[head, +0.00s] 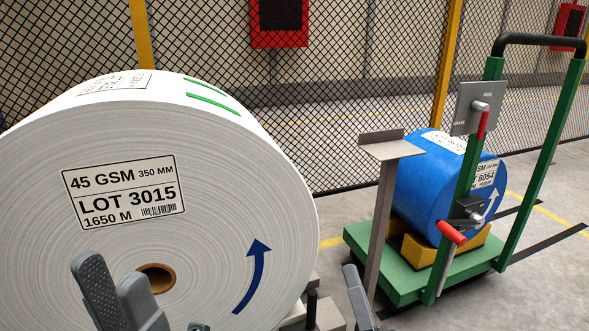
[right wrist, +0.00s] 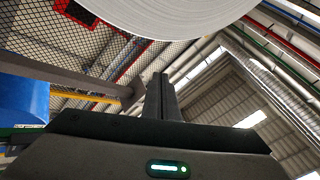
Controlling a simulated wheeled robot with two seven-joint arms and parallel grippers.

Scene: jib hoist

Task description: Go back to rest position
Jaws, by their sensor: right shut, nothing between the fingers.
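My left gripper (head: 112,278) is at the bottom left of the head view, in front of the large white roll (head: 215,215). Its two grey fingers stand apart with nothing visible between them. My right gripper (head: 357,290) shows only in part at the bottom edge, right of the white roll. In the right wrist view the fingers of my right gripper (right wrist: 160,85) are together and empty, and the underside of the white roll (right wrist: 175,15) curves above them. The rest of both grippers is out of the head view.
A green cart (head: 405,285) at the right carries a blue roll (head: 415,190) on yellow chocks (head: 418,250). A grey post (head: 384,215) with a flat top plate stands between the white roll and the cart. A mesh fence (head: 350,90) runs behind.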

